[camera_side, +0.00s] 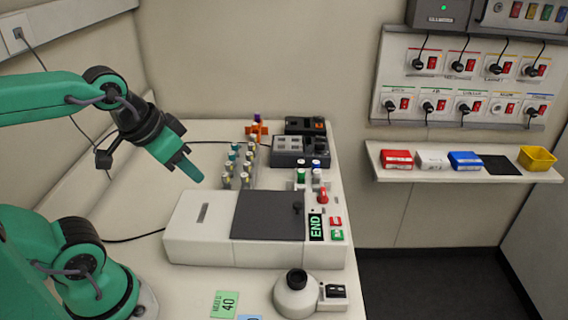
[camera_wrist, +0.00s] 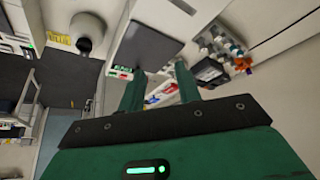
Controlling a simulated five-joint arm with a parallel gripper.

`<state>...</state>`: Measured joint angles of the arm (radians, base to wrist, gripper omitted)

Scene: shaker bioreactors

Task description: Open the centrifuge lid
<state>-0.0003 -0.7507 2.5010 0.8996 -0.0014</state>
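The centrifuge (camera_side: 198,232) is a white box on the bench with a dark grey lid (camera_side: 266,218) on top. The lid lies flat and shut, with a small dark knob (camera_side: 298,208) near its right edge. Its panel display (camera_side: 316,227) reads END, beside red and green buttons. The lid also shows in the wrist view (camera_wrist: 150,47), beyond the fingers. My gripper (camera_side: 188,172) is up in the air, left of and above the centrifuge, touching nothing. In the wrist view its two green fingers (camera_wrist: 161,78) stand apart with nothing held between them.
A rack of capped tubes (camera_side: 240,168) stands behind the centrifuge, with dark devices (camera_side: 300,150) to its right. A white round device with a black cup (camera_side: 295,297) stands in front. A green note (camera_side: 225,304) lies on the bench. The air over the lid is clear.

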